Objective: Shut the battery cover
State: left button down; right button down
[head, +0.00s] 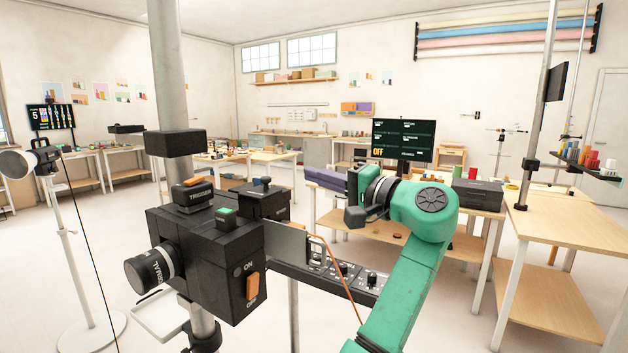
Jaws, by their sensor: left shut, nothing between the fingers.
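A black camera-like device (205,262) stands on a grey post in the near middle, with a lens at its left and an orange ON/OFF switch (252,286). A grey flat panel (288,243) stands out from its right side; it looks like the battery cover, swung open, but I cannot read a label on it. My left gripper (354,216), on the green arm from below, is to the right of the panel and apart from it in the picture. It is shut and empty. My right gripper is not in view.
A black control strip (335,279) with knobs extends right from the device, close under my gripper. A thin orange cable (340,268) hangs beside it. A white tray (159,314) sits below the lens. A wooden workbench (575,223) stands at right; open floor lies at left.

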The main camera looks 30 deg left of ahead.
aim_at(260, 195)
pick_arm(q)
jog(key=w+a+p, duration=0.2)
jog(key=a+p, duration=0.1)
jog(key=a, duration=0.5)
jog(key=s, duration=0.1)
jog(key=s+d, duration=0.1)
jog(key=s, duration=0.2)
jog(key=shift+s+d+f, duration=0.15)
jog(key=shift+s+f, duration=0.05)
jog(key=shift+f, duration=0.1)
